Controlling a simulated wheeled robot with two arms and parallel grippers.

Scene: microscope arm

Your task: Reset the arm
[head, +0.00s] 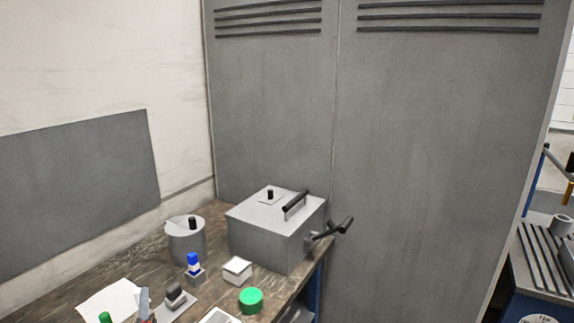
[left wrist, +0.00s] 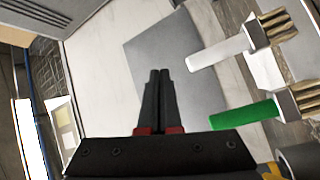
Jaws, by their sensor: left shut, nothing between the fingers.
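No microscope arm can be made out with certainty. At the right edge of the head view, a blue post with a dark piece and a brass-coloured part (head: 569,190) is cut off, and I cannot tell what it is. My right gripper is not in view.
The brown workbench (head: 75,289) holds a grey lidded box (head: 262,238) with black handles, a grey canister (head: 187,245), a green round lid (head: 251,300) and small blocks. A tall grey cabinet (head: 430,150) stands behind. The wrist view shows white-handled (left wrist: 218,50) and green-handled (left wrist: 245,115) brushes.

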